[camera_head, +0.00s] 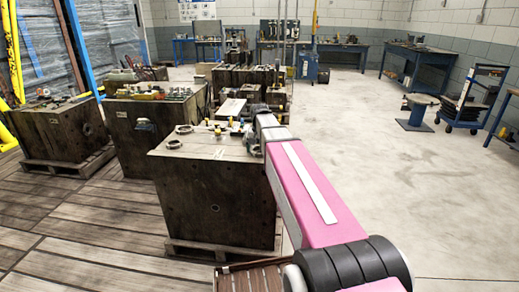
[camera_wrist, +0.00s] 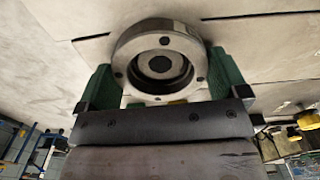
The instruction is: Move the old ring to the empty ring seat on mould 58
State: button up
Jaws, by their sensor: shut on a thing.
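A round grey metal ring (camera_wrist: 126,52) with small bolt holes and a dark centre opening sits between the green fingers of my gripper (camera_wrist: 160,80) in the wrist view. The gripper is shut on it. In the head view my gripper (camera_head: 246,130) is small at the end of my pink arm, over the far right part of the nearest mould's top; the ring cannot be made out there. The nearest mould (camera_head: 215,195) is a large dark block on a pallet. Two ring-shaped parts (camera_head: 183,129) lie on its top left. Mould numbers are not readable.
More dark moulds stand on pallets behind and left, one (camera_head: 60,135) with loose parts on top. A flat pale plate (camera_head: 231,108) and small yellow-topped items lie near my gripper. Open concrete floor (camera_head: 400,190) spreads to the right, with a blue trolley (camera_head: 470,105) beyond.

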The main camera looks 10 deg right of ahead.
jog(key=o, duration=0.9)
jog(key=shift+o, duration=0.2)
